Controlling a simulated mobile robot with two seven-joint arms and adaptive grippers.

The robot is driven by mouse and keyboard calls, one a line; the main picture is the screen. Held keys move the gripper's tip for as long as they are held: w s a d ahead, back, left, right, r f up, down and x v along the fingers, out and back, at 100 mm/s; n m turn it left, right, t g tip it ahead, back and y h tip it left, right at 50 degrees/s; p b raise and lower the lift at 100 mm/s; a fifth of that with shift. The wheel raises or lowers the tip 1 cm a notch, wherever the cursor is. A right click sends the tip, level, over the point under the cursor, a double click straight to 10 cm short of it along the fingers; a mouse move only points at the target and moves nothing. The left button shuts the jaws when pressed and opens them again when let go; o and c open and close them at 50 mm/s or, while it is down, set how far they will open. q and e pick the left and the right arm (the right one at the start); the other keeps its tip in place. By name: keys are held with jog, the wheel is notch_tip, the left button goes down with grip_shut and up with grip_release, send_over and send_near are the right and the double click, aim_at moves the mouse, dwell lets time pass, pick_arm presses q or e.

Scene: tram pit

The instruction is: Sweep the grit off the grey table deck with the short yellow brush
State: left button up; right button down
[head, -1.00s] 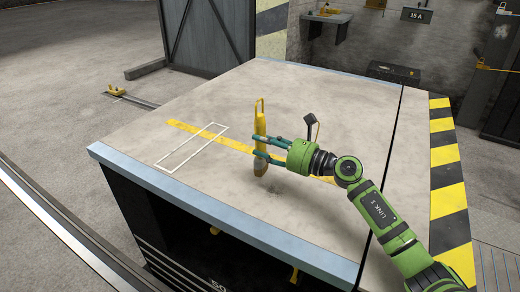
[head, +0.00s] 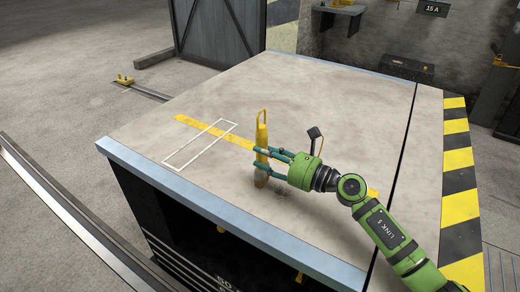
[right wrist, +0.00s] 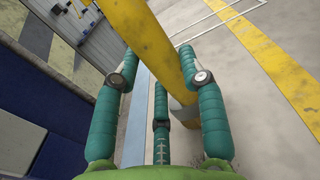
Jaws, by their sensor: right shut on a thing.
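The short yellow brush (head: 262,133) stands roughly upright over the grey table deck (head: 330,95), with its looped handle end up and its pale lower end at the deck. I cannot tell whether that end touches it. My right gripper (head: 264,160) is shut on the brush from the right side. In the right wrist view the yellow handle (right wrist: 160,40) passes between the teal fingers (right wrist: 160,100). A faint dark patch that may be grit (head: 283,192) shows on the deck just right of the brush's lower end. My left gripper is out of view.
A yellow stripe (head: 205,130) and a white outlined rectangle (head: 182,157) mark the deck left of the brush. The near edge has a pale blue border (head: 215,210). A black-and-yellow striped strip (head: 458,180) runs along the right. The deck's far part is clear.

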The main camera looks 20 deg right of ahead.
jog(key=shift+s+a+f, duration=0.1)
jog(key=shift+s+f, duration=0.05)
jog(key=shift+f, duration=0.35)
jog(key=shift+s+f, duration=0.15)
jog(key=shift+f, duration=0.3)
jog(key=shift+s+d+r+p, duration=0.2)
jog(key=shift+d+r+p, duration=0.1)
jog(key=shift+r+p, duration=0.15)
jog(key=shift+s+d+r, duration=0.25)
jog(key=shift+s+d, duration=0.15)
jog(key=shift+d, duration=0.15)
jog(key=s+a+p, duration=0.1)
jog(key=s+p, duration=0.1)
jog(key=s, duration=0.1)
jog(key=s+a, duration=0.1)
jog(key=shift+s+a+r+p, duration=0.2)
jog(key=shift+a+r+p, duration=0.1)
jog(key=shift+p, duration=0.1)
jog(key=shift+f, duration=0.2)
jog(key=shift+w+d, duration=0.1)
